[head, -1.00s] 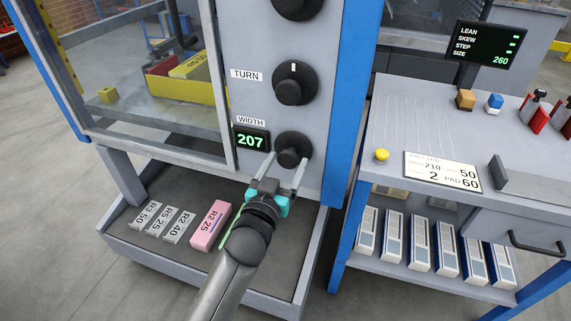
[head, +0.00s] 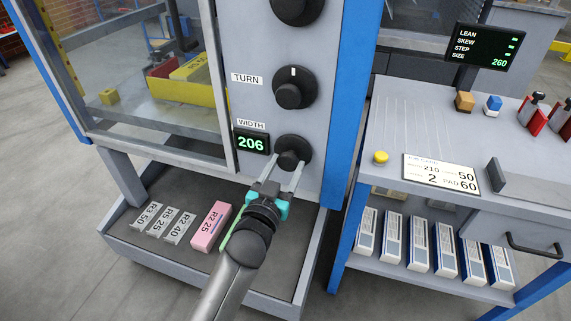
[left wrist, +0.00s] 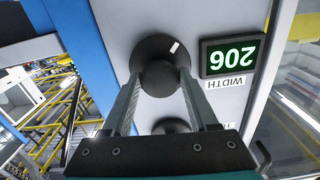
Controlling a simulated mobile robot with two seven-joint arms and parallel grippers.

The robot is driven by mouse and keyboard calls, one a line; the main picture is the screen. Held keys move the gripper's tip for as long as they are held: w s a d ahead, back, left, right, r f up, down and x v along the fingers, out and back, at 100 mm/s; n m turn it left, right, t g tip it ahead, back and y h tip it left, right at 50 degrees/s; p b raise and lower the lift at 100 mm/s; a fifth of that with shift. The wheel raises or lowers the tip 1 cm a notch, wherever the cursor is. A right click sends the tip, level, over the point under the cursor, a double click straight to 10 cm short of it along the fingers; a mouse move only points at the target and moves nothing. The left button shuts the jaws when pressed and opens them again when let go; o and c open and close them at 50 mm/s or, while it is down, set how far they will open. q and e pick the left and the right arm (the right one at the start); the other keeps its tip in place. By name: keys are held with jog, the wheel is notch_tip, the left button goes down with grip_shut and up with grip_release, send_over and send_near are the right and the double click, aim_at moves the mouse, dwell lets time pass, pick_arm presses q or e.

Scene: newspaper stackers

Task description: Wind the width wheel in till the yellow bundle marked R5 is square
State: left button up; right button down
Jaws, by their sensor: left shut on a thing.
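The black width wheel (head: 293,150) is on the grey panel under the WIDTH label. My left gripper (head: 287,166) is shut on its hub. In the left wrist view both fingers flank the wheel (left wrist: 155,52), whose white mark points up and right. The width readout (head: 252,142) shows 206; it also shows upside down in the left wrist view (left wrist: 232,56). Behind the window, a yellow bundle (head: 190,67) lies partly hidden by a yellow guard; I cannot read its mark or tell whether it is square. My right gripper is not in view.
The TURN knob (head: 292,88) sits above the wheel. A pink block marked R2 25 (head: 210,227) and grey blocks lie in the lower tray (head: 130,246). The job card (head: 441,174) and status display (head: 486,46) are at the right.

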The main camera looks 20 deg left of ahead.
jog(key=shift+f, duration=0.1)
pick_arm(q)
jog(key=o, duration=1.3)
jog(key=shift+o, duration=0.2)
jog(key=shift+s, duration=0.15)
jog(key=shift+s, duration=0.3)
jog(key=s+p, duration=0.4)
jog(key=s, duration=1)
jog(key=shift+s+a, duration=0.2)
jog(key=shift+a, duration=0.05)
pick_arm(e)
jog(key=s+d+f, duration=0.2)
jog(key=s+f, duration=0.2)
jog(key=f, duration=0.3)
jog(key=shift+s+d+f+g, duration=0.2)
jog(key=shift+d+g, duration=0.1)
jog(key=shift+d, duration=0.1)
